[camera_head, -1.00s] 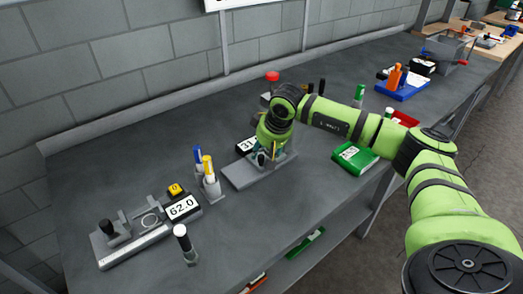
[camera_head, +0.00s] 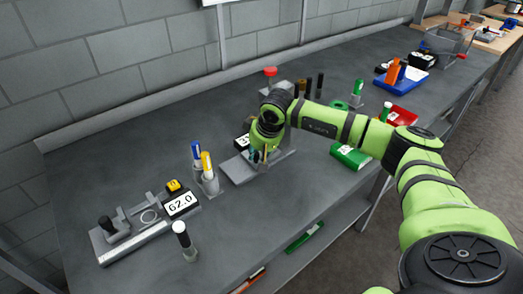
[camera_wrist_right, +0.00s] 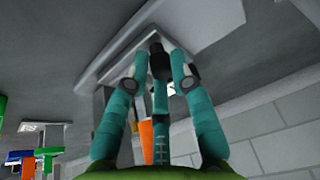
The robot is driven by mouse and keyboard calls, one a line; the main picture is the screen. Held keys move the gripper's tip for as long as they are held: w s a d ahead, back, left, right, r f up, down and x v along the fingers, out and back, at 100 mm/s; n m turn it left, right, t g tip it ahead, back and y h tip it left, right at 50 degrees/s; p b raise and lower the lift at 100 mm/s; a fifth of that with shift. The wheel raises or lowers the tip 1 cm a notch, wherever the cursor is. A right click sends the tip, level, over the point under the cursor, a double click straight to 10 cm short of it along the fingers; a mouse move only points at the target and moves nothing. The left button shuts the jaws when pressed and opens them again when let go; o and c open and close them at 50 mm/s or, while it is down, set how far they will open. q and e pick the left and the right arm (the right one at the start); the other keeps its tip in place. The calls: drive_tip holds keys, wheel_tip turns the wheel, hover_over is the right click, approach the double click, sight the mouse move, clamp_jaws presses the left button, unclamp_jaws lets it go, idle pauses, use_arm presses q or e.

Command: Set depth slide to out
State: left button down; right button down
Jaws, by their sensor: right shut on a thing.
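A grey fixture (camera_head: 240,172) stands mid-table, with a flat base plate and a number display (camera_head: 242,141) behind it, partly hidden by my arm. My right gripper (camera_head: 259,158) reaches down at this fixture. In the right wrist view, the teal fingers of my right gripper (camera_wrist_right: 160,66) are closed around a small black knob (camera_wrist_right: 157,48) in front of the fixture's grey body (camera_wrist_right: 190,30). I cannot tell from the markings how far the slide stands out. My left gripper is not in view.
A second fixture (camera_head: 130,241) with a 62.0 display (camera_head: 181,204) stands at the left. A green box (camera_head: 350,156), red tray (camera_head: 399,116) and blue tray (camera_head: 402,86) lie to the right.

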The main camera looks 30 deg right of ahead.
drive_tip(key=a, duration=0.2)
drive_tip(key=a+b, duration=0.1)
drive_tip(key=a, duration=0.2)
drive_tip(key=a+r, duration=0.1)
drive_tip(key=a, duration=0.2)
drive_tip(key=shift+d, duration=0.1)
drive_tip(key=c, duration=1.1)
unclamp_jaws()
drive_tip(key=shift+c, duration=0.2)
drive_tip(key=shift+a+f, duration=0.15)
drive_tip(key=shift+a, duration=0.05)
drive_tip(key=shift+d+f, duration=0.15)
drive_tip(key=v, duration=1.2)
drive_tip(key=shift+s, duration=0.15)
